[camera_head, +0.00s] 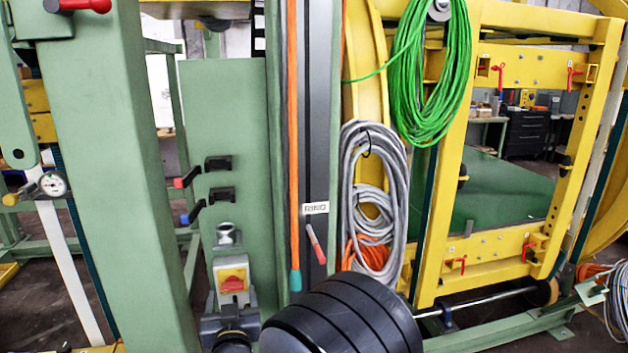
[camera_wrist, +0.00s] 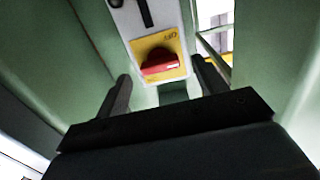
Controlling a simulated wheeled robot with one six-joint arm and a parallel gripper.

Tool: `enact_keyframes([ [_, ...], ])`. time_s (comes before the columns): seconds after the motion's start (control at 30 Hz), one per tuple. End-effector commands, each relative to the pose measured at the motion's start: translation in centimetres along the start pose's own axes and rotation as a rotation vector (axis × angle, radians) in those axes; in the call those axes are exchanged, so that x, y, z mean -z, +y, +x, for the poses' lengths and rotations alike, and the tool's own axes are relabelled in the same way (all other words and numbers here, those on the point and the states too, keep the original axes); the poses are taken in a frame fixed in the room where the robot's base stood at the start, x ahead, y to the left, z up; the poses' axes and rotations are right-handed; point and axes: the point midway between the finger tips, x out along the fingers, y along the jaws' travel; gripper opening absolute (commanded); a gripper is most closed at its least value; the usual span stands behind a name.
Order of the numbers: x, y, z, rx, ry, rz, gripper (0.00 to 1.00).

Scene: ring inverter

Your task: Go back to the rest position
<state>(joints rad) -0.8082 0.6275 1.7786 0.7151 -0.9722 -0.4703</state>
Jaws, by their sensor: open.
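My gripper (camera_wrist: 162,72) is open in the wrist view, with its two dark fingers spread apart and nothing held between them. A red rotary knob (camera_wrist: 160,64) on a yellow plate (camera_wrist: 148,45) shows between and beyond the fingertips; the fingers look apart from it, but the exact gap cannot be told. In the head view the same switch box (camera_head: 231,269), with its red knob (camera_head: 232,284), is low on the green panel. The dark ribbed part in front at the bottom of the head view is my arm, and it hides most of the gripper there.
A green column (camera_head: 115,170) stands left of the switch. Black brackets with red and blue ends (camera_head: 188,177) jut out above it. A red-handled lever (camera_head: 316,245), a grey cable coil (camera_head: 372,180), a green cable coil (camera_head: 430,80) and a yellow frame (camera_head: 450,180) are to the right.

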Motion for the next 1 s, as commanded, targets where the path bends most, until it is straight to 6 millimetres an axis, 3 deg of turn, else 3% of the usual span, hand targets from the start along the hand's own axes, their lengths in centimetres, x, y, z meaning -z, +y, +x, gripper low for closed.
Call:
enact_keyframes([
  [0.2,0.0,0.1,2.6,0.000,-0.001,0.004,0.67],
  [0.87,-0.1,0.0,2.4,0.000,0.000,0.005,0.67],
  [1.0,-0.2,-0.1,0.2,0.004,-0.001,0.001,0.67],
])
